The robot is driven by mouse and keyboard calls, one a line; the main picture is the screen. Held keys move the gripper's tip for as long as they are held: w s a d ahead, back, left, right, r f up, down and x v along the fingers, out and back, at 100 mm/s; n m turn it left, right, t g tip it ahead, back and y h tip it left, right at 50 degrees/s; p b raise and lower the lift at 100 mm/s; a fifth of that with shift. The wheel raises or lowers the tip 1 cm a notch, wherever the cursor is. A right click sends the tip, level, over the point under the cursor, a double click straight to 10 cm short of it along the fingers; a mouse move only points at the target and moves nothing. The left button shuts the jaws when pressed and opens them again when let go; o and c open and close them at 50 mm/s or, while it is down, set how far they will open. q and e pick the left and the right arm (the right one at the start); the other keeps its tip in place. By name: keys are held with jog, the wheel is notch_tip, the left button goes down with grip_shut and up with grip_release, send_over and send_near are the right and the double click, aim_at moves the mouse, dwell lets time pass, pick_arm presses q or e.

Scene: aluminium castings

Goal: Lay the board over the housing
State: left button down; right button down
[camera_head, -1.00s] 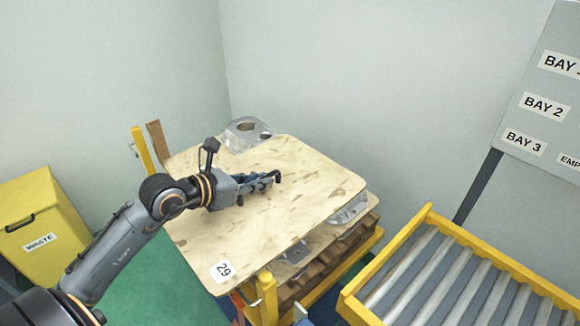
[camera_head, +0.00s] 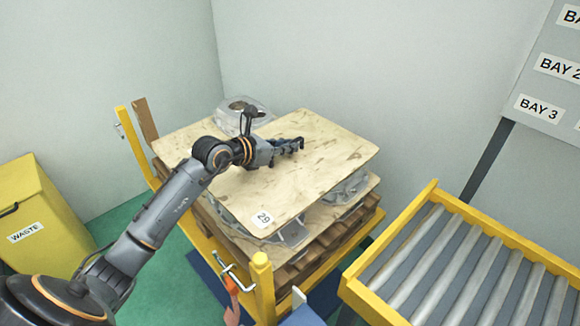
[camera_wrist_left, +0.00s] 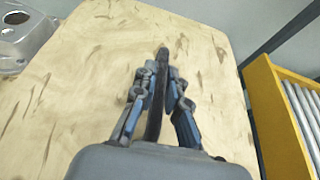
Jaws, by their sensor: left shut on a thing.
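The board (camera_head: 325,135) is a pale, scuffed wooden sheet labelled 29, lying slightly tilted across the top of the stack in the head view. It also fills most of the left wrist view (camera_wrist_left: 75,95). My left gripper (camera_head: 299,145) is shut over the board's upper face. In the wrist view a dark bar lies between its fingers (camera_wrist_left: 162,70); the exact contact is hard to make out. Shiny aluminium housings (camera_head: 345,188) show under the board's right and front edges, partly hidden. Another housing (camera_head: 243,111) stands uncovered behind the board. My right gripper is not in view.
A lower wooden sheet (camera_head: 185,140) shows left of the board, above brown pallet slats and a yellow frame with posts (camera_head: 263,285). A roller conveyor (camera_head: 470,265) stands close on the right. A yellow waste bin (camera_head: 35,205) is at left; walls are behind.

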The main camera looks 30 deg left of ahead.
aim_at(288, 158)
pick_arm(q)
jog(key=shift+w+d+f+b, duration=0.1)
jog(key=shift+w+f+b, duration=0.3)
jog(key=shift+w+f, duration=0.2)
jog(key=f+b, duration=0.3)
jog(key=shift+w+f, duration=0.25)
jog(key=shift+f, duration=0.05)
jog(key=shift+r, duration=0.15)
jog(key=shift+s, duration=0.1)
jog(key=c, duration=1.4)
grip_release()
jog(key=shift+f, duration=0.25)
